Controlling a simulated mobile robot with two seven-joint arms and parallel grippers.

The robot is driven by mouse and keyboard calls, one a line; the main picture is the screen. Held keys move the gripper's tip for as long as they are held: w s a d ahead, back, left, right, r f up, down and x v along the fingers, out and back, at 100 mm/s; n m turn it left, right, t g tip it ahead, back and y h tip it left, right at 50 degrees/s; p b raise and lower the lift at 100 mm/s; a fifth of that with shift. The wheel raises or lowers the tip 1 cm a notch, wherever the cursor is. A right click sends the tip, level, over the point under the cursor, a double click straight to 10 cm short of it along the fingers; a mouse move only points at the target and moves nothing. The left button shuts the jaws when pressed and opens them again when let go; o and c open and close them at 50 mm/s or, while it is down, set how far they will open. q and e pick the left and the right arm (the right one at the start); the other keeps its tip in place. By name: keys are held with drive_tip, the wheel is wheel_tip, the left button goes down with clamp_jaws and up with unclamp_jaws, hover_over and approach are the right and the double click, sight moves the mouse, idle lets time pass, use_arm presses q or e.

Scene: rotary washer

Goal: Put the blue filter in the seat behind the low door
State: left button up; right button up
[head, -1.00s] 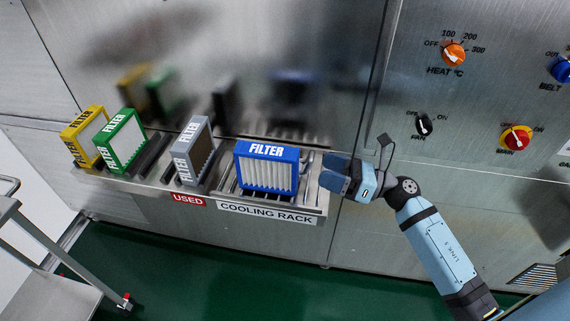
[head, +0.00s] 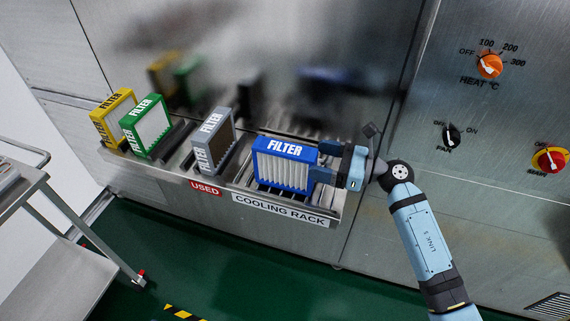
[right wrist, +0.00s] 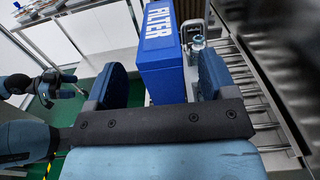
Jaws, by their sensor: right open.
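The blue filter (head: 284,165) stands upright at the right end of the cooling rack (head: 275,214). My right gripper (head: 322,165) is open at the filter's right end. In the right wrist view, the blue filter (right wrist: 163,55) stands between the two open fingers (right wrist: 163,80), with a visible gap on the left finger's side. Contact on the right side cannot be told. Part of my left arm and its gripper (right wrist: 58,84) shows at the left of the right wrist view, too small to tell its jaws. I cannot make out a low door or seat.
A grey filter (head: 213,140) with a dark face stands left of the blue one, by the USED label (head: 205,188). Green (head: 148,125) and yellow (head: 110,119) filters stand farther left. A steel trolley (head: 62,275) is at lower left. The steel wall rises behind the rack.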

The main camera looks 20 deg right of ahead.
sight(303, 155)
drive_tip(key=p+x, duration=0.1)
drive_tip(key=x, duration=0.4)
drive_tip(key=shift+d, duration=0.1)
clamp_jaws()
